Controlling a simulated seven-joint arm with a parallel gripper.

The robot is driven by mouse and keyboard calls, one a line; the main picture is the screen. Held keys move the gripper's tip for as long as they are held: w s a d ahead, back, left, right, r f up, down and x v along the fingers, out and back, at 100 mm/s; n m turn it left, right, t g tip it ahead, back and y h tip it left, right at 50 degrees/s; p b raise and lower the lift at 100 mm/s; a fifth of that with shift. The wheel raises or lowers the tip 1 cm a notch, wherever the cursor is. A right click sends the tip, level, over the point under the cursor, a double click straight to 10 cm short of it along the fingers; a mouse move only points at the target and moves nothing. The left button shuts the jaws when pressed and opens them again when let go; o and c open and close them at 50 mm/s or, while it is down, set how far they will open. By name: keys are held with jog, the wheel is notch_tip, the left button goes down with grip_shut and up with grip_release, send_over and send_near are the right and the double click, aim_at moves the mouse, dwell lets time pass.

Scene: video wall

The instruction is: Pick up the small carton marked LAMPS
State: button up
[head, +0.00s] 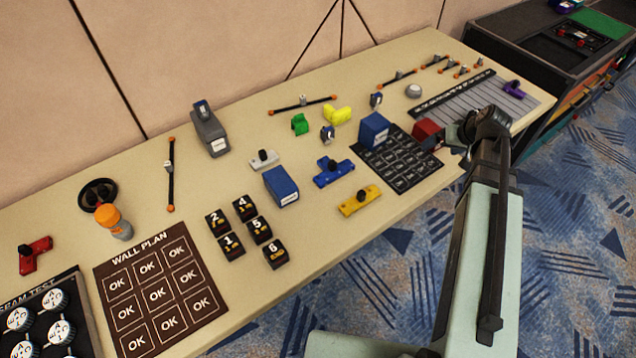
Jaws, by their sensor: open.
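Several small cartons with white labels stand on the long beige table, but the print is too small to read, so I cannot tell which says LAMPS. A blue carton (281,187) lies mid-table. Another blue carton (374,130) stands at the back left edge of a dark grid mat (402,178). A red carton (427,133) stands at that mat's right side. My gripper (456,139) is at the right, just right of the red carton. It is open; its fingertips are small and partly hidden by my arm.
Black numbered blocks (260,230) stand in front of the mid-table blue carton. Blue (334,172) and yellow (360,201) pieces lie near the mat. A WALL PLAN board (157,293) lies at front left. A striped panel (470,104) lies behind my arm.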

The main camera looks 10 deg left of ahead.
jog(key=s+a+r+n+g, duration=0.1)
jog(key=s+a+n+g, duration=0.15)
jog(key=s+a, duration=0.35)
jog(key=s+a+r+n+g, duration=0.2)
jog(key=s+a+g, duration=0.15)
jog(key=a, duration=0.55)
notch_tip(320, 180, up, 6)
jog(key=n+t+h, duration=0.1)
jog(key=n+h, duration=0.1)
jog(key=h, duration=0.2)
send_over(280, 180)
jog(key=shift+f, duration=6.5)
jog(key=shift+r, duration=0.1)
jog(key=c, duration=1.2)
